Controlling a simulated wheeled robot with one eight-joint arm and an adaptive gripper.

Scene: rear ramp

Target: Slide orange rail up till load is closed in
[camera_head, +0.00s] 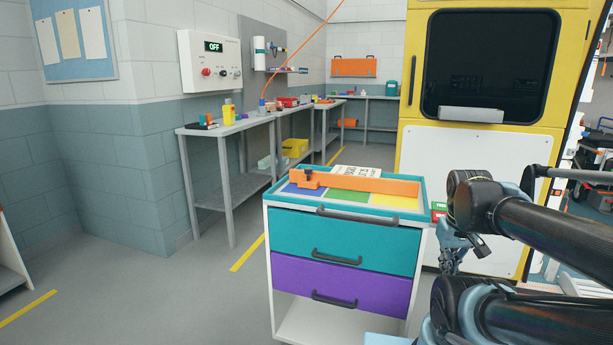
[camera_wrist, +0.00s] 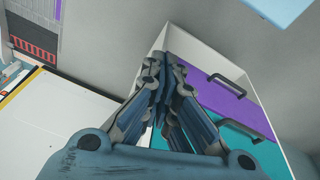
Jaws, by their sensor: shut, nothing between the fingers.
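An orange rail (camera_head: 372,183) runs left to right along the top of a teal and purple drawer cart (camera_head: 345,235). A raised orange block (camera_head: 307,180) stands at its left end. Blue, green and yellow panels (camera_head: 347,197) lie in front of the rail. A white piece with black print (camera_head: 355,171) shows behind it, its lower part hidden. My gripper (camera_head: 449,264) hangs beside the cart's right side, apart from the rail. In the wrist view my gripper (camera_wrist: 168,62) is shut and empty, with the cart's purple and teal drawers (camera_wrist: 225,100) behind it.
A yellow vehicle rear (camera_head: 480,165) with a dark window stands behind the cart. Grey benches (camera_head: 225,130) with small items line the left wall. A small green and red item (camera_head: 438,210) sits by the cart's right edge.

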